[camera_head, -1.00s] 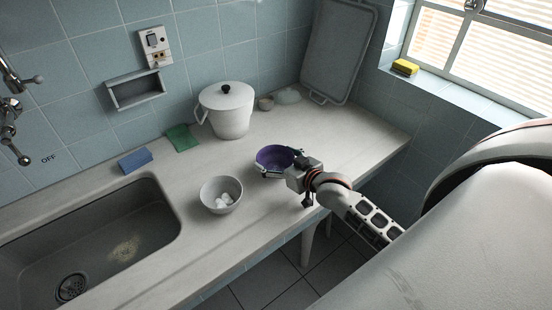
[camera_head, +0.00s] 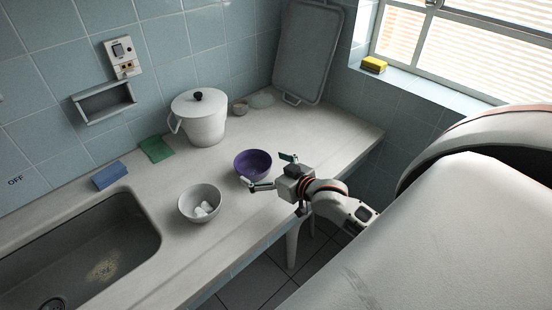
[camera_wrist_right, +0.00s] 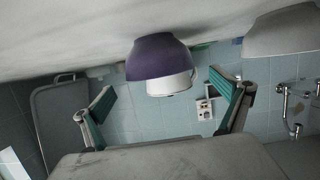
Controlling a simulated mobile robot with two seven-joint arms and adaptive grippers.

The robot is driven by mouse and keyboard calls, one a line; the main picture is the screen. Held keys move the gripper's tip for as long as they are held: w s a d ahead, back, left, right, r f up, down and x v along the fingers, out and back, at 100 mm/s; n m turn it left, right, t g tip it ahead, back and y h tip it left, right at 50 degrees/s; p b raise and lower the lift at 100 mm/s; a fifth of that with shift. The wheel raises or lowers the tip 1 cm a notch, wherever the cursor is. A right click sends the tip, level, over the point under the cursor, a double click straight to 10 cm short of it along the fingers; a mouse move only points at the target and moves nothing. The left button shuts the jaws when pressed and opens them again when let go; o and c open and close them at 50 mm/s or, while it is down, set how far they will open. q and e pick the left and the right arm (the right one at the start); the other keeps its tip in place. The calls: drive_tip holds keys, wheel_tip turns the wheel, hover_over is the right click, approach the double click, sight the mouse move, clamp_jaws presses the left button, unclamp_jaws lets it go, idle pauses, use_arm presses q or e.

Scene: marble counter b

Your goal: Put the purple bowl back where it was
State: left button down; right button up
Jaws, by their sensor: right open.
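The purple bowl (camera_head: 252,164) stands upright on the marble counter, right of a white bowl (camera_head: 187,207) with white pieces in it. My right gripper (camera_head: 268,172) is just right of the purple bowl with its fingers spread wide and nothing between them. In the right wrist view, which looks upside down, the purple bowl (camera_wrist_right: 157,58) lies ahead of the open green-padded fingers (camera_wrist_right: 162,82), clear of both. My left gripper is not in view.
A white lidded pot (camera_head: 203,125) stands behind the bowls. A grey tray (camera_head: 307,50) leans on the back wall. The sink (camera_head: 100,260) is at left, with a blue sponge (camera_head: 109,175) and green cloth (camera_head: 156,149) behind. The counter right of the purple bowl is clear.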

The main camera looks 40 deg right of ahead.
drive_tip(key=v, duration=0.5)
drive_tip(key=shift+s+r, duration=0.1)
drive_tip(key=shift+s, duration=0.15)
drive_tip(key=shift+s+r, duration=0.2)
drive_tip(key=shift+s, duration=0.35)
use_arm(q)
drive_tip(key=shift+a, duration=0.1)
